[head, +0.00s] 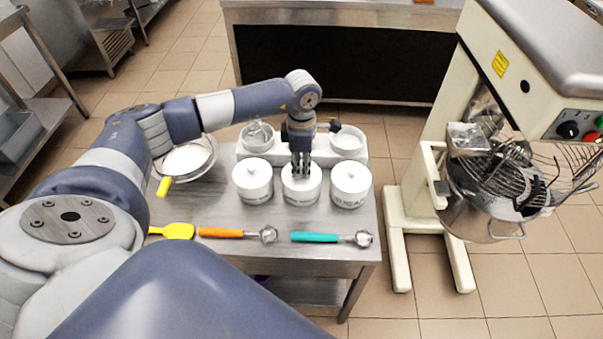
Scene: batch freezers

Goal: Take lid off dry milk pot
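Three white lidded pots stand in a row on the steel table: the left pot (253,181), the middle pot (301,184) and the right pot (350,184). The knobs of the left and right pots show, with lids on. My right gripper is not in view.
Behind the pots is a white holder (280,150) with round containers. A bowl of white powder (187,158) is at left. A yellow spatula (178,231), an orange-handled scoop (222,233) and a teal-handled scoop (318,238) lie in front. A large mixer (440,170) stands at right.

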